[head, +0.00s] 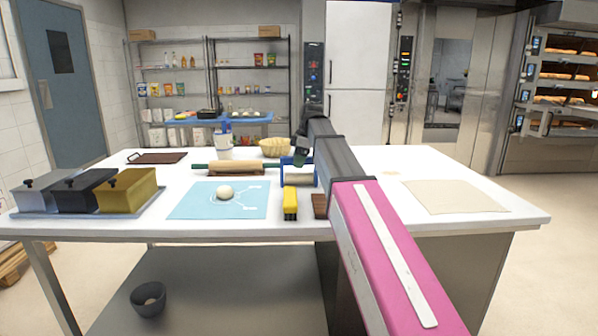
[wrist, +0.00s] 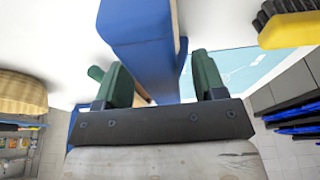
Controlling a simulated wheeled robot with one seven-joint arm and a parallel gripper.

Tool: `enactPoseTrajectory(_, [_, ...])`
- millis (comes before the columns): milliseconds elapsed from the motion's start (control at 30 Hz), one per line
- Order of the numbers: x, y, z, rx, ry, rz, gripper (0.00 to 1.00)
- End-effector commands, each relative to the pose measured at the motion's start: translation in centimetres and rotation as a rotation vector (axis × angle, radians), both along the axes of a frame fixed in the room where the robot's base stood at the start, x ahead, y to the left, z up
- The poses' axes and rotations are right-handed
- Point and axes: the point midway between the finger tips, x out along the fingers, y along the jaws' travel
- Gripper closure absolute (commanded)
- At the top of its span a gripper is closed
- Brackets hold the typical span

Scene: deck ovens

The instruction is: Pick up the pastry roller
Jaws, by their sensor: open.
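The pastry roller (head: 297,162) has a blue frame and a pale cylinder. It stands on the white table right of a green-handled rolling pin and is partly hidden by my arm. In the wrist view its blue part (wrist: 140,45) looms large, reaching between my green fingertips. My gripper (wrist: 163,80) is open, with a finger on each side of the blue part; I cannot tell whether either touches it. In the head view my gripper (head: 300,150) is small and dark, right at the roller.
The rolling pin (head: 205,166) lies close on the left. A yellow-and-black brush (head: 290,203) lies in front. A wicker basket (head: 276,148) stands behind. Lidded containers (head: 127,192) are far left; a beige sheet (head: 455,197) lies right.

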Motion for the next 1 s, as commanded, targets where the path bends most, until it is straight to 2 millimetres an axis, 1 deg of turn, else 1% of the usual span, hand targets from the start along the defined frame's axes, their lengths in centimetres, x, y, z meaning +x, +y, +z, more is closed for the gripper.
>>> enactPoseTrajectory(33, [-0.13,0.17,-0.72,0.000,0.002,0.001,0.36])
enactPoseTrajectory(133, [-0.08,0.34,-1.26,0.000,0.001,0.000,0.36])
enactPoseTrajectory(1000, [-0.04,0.31,-1.72,0.000,-0.001,0.000,0.36])
